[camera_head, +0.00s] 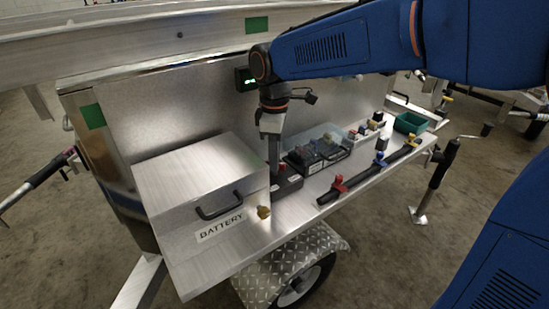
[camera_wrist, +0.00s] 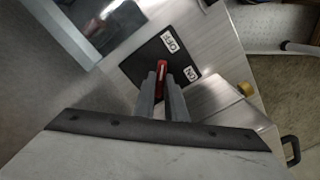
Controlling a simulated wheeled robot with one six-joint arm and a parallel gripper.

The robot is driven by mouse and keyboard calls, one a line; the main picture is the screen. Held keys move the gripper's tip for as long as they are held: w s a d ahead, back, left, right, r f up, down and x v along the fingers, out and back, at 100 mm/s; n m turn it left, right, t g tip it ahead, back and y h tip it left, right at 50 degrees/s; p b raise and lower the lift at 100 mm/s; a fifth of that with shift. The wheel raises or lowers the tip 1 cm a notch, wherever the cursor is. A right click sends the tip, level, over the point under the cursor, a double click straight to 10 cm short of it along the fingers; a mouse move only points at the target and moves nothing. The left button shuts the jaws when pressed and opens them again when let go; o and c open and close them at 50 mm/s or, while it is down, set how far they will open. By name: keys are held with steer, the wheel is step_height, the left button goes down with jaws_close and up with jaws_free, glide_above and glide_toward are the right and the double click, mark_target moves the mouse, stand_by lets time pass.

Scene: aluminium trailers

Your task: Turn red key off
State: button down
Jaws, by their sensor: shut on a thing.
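The red key (camera_wrist: 161,75) sits on a black switch plate (camera_wrist: 143,67) marked OFF and ON in the wrist view. My gripper (camera_wrist: 165,92) is shut on the key, with one finger on each side of it. The key's visible end lies just below the OFF label (camera_wrist: 169,40) and left of the ON label (camera_wrist: 192,73). In the head view my gripper (camera_head: 273,172) points down at the black plate (camera_head: 287,187), right beside the battery box; the fingers partly hide the key there.
The metal battery box (camera_head: 190,165) with a black handle stands close left of my gripper. A brass-coloured knob (camera_head: 263,212) is in front. A clear-covered case (camera_head: 325,147), a black rail (camera_head: 362,176) with coloured parts and a green bin (camera_head: 425,128) lie to the right.

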steer(key=c, duration=1.8)
jaws_free()
steer(key=shift+r, duration=0.1)
step_height(320, 180, up, 17)
steer(key=shift+r, duration=0.15)
steer(key=s+d+f+m+t, duration=0.1)
steer(key=s+d+f+m, duration=0.35)
steer(key=d, duration=0.35)
steer(key=s+d+f+m+t, duration=0.1)
steer(key=s+d+f+m, duration=0.2)
steer(key=s+d, duration=0.3)
steer(key=s+d+f+m+t, duration=0.1)
steer(key=s+d+f+m, duration=0.25)
steer(key=d, duration=0.55)
steer(key=s+d+f+m+t, duration=0.1)
steer(key=s+d+f+m, duration=0.3)
steer(key=s+f, duration=0.3)
step_height(320, 180, down, 2)
steer(key=shift+d+f+m+t, duration=0.25)
steer(key=shift+d+m+t, duration=0.15)
steer(key=shift+m, duration=0.1)
